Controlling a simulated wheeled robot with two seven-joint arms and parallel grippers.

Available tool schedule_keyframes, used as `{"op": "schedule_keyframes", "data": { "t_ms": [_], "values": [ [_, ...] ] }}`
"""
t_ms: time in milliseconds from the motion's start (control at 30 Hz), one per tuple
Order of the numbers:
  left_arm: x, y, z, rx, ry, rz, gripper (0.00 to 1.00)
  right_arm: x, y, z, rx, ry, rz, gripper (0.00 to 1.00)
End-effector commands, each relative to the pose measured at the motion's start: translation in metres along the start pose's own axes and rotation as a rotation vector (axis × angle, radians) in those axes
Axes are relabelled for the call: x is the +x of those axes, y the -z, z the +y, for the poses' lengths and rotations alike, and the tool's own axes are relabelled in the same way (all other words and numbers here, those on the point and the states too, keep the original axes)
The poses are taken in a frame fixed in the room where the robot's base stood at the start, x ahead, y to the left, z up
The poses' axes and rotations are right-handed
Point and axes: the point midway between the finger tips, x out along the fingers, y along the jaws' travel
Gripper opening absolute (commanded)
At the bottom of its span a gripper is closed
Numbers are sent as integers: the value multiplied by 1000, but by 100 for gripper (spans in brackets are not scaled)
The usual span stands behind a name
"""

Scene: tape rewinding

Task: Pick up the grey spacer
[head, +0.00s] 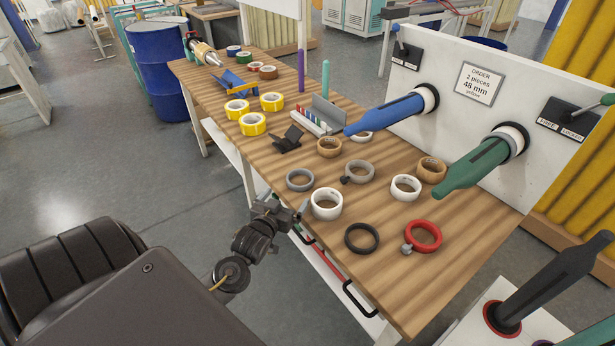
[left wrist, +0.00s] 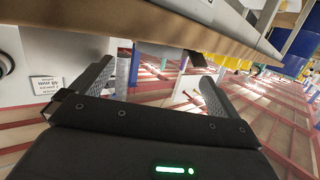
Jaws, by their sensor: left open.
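A plain grey ring (head: 300,180), which looks like the grey spacer, lies flat near the front edge of the wooden table (head: 400,280). A second grey ring with a side knob (head: 359,172) lies to its right. My left gripper (head: 293,211) is low beside the table's front edge, just below the plain grey ring in the head view and apart from it. In the left wrist view its two fingers (left wrist: 155,72) are spread with nothing held between them, and the table edge (left wrist: 190,30) crosses above them. No grey ring can be made out there. My right gripper is not seen.
A white roll (head: 326,203), a black ring (head: 361,238) and a red knobbed ring (head: 422,236) lie close by. Blue (head: 390,112) and green (head: 475,168) spindles jut over the table from the white panel (head: 475,45). Handles (head: 358,298) stick out at the table's front.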

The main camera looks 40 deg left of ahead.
Motion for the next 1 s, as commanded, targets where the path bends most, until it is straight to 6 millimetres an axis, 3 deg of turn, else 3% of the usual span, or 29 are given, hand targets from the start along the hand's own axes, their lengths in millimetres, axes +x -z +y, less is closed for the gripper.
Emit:
{"op": "schedule_keyframes", "data": {
  "t_ms": [100,200,500,767,1000],
  "values": [
    [2,0,2,2,-4,-1,100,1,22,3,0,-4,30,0],
    [14,1,6,3,-10,0,100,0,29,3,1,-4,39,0],
    [54,0,8,4,-12,-1,100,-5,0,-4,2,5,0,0],
    [63,0,6,4,-9,-1,100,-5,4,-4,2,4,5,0],
    [98,0,6,4,-8,-1,100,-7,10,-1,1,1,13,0]
  ]
}}
